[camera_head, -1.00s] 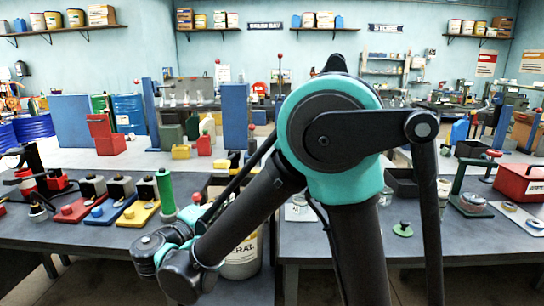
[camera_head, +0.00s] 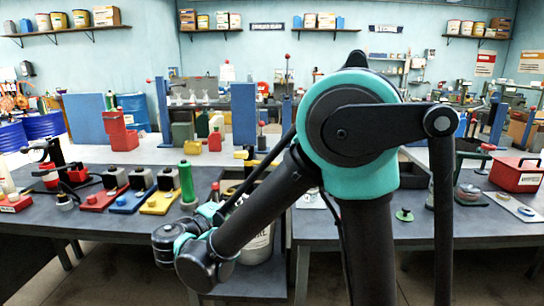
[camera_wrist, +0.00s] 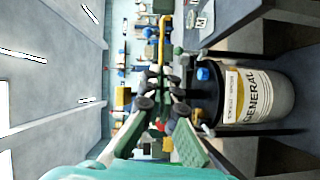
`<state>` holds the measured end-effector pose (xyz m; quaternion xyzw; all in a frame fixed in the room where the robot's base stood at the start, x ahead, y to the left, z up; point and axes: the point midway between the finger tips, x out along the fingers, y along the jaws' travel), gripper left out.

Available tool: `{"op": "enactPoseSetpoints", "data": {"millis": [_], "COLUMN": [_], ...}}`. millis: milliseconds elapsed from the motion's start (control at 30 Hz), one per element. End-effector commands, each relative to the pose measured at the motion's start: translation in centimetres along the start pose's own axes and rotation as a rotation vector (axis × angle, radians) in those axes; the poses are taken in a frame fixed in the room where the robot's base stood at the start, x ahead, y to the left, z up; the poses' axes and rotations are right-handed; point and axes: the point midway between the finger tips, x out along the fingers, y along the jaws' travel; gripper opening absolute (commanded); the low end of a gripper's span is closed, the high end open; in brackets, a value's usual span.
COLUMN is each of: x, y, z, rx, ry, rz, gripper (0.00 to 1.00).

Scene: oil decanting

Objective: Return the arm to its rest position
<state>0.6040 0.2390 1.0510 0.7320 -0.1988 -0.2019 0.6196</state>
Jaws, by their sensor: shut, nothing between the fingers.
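My arm fills the middle of the head view, with its teal and black joint in front of the benches. Its forearm slants down to the left, ending at the dark wrist in front of the bench edge. My gripper (camera_wrist: 162,95) shows in the wrist view, whose picture is turned sideways. Its fingers are together, with nothing held between them. The fingertips are not clear in the head view. In the wrist view a pale drum (camera_wrist: 268,98) labelled GENERAL is to the right of the gripper, apart from it. In the head view the drum (camera_head: 258,245) is partly behind my forearm.
The left bench holds red, blue and yellow bases (camera_head: 130,199) and a green cylinder (camera_head: 187,181). On the right bench are a red box (camera_head: 515,175) and a small green knob (camera_head: 404,215). Blue panels (camera_head: 88,119) stand further back. Floor shows below the benches.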

Motion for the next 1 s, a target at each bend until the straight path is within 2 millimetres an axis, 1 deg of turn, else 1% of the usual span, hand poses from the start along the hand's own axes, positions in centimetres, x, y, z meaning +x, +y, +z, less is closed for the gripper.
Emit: {"op": "enactPoseSetpoints", "data": {"millis": [33, 167, 267, 367, 467, 500, 567, 600, 700, 767, 800, 900, 1000], "x": [0.9, 3.3, 5.3, 7.5, 9.8, 10.6, 11.6, 12.1, 12.6, 12.6, 12.5, 11.8, 10.7], "y": [-0.2, -1.2, -2.1, -3.3, -4.9, -5.6, -6.8, -7.6, -9.4, -10.5, -11.2, -12.8, -14.2], "z": [0.7, 2.6, 4.5, 7.2, 10.8, 12.5, 15.0, 16.6, 20.4, 22.6, 23.9, 26.8, 29.2], "rx": [-0.004, -0.015, -0.02, -0.018, -0.004, 0.007, 0.031, 0.051, 0.112, 0.158, 0.193, 0.291, 0.407], "ry": [-0.016, -0.056, -0.094, -0.143, -0.203, -0.231, -0.27, -0.295, -0.352, -0.384, -0.404, -0.449, -0.488], "rz": [-0.018, -0.084, -0.147, -0.227, -0.334, -0.383, -0.459, -0.507, -0.626, -0.693, -0.737, -0.839, -0.931], "gripper": [0.0, 0.0, 0.0, 0.0, 0.0, 0.0, 0.0, 0.0, 0.0, 0.0, 0.0, 0.0, 0.0]}}
